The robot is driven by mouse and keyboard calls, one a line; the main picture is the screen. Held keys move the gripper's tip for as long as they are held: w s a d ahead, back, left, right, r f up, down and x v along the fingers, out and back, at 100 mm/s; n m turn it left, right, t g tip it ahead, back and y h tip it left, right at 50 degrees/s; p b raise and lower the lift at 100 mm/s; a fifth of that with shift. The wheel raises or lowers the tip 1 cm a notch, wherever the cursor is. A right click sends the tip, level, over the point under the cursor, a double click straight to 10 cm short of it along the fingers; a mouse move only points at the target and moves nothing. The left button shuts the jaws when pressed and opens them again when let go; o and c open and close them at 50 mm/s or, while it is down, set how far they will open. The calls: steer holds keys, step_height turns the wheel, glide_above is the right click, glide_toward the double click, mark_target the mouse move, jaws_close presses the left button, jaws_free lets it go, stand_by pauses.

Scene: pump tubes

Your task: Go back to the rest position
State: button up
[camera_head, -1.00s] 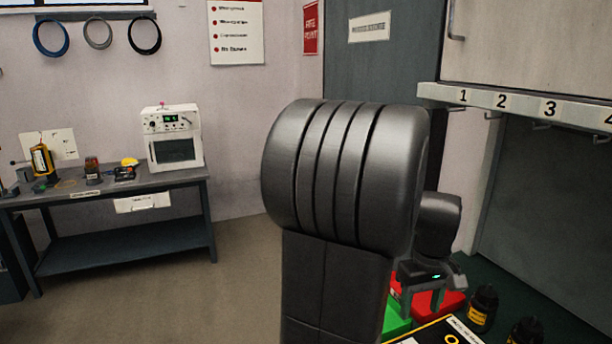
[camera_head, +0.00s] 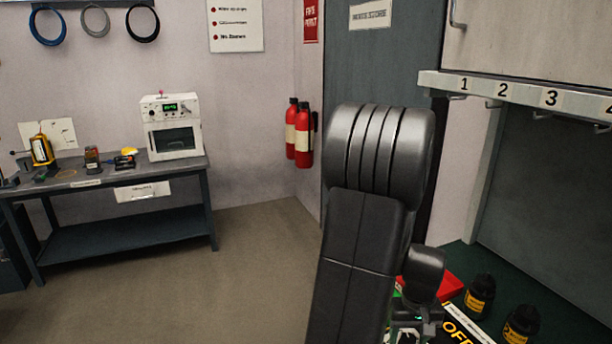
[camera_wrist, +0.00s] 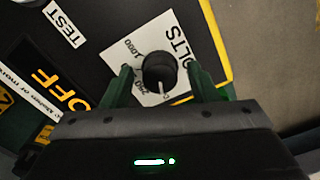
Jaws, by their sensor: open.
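My gripper (camera_wrist: 160,67) is open and empty in the wrist view, with one dark green finger on each side of a round black knob (camera_wrist: 158,71). Gaps show between the knob and both fingers. I cannot tell how far the fingertips stand above it. The knob sits on a white dial plate (camera_wrist: 125,65) marked VOLTS, on a black panel (camera_wrist: 105,22) with a yellow edge. In the head view my arm rises in the middle right and the fingertips are hidden or too small to make out.
A red bin (camera_head: 447,286) and two black bottles, one nearer (camera_head: 522,325) and one farther (camera_head: 480,295), stand close to my arm at right. A numbered hook rail (camera_head: 525,95) hangs above. Fire extinguishers (camera_head: 303,135) are on the wall. The floor (camera_head: 250,265) at left is clear.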

steer(key=m, duration=0.4)
steer(key=shift+p, duration=0.4)
steer(key=m+p, duration=0.1)
steer(key=m, duration=0.3)
steer(key=m+p, duration=0.1)
steer(key=m, duration=0.3)
steer(key=shift+r, duration=0.1)
steer(key=shift+m+p, duration=0.85)
steer(key=shift+m, duration=0.75)
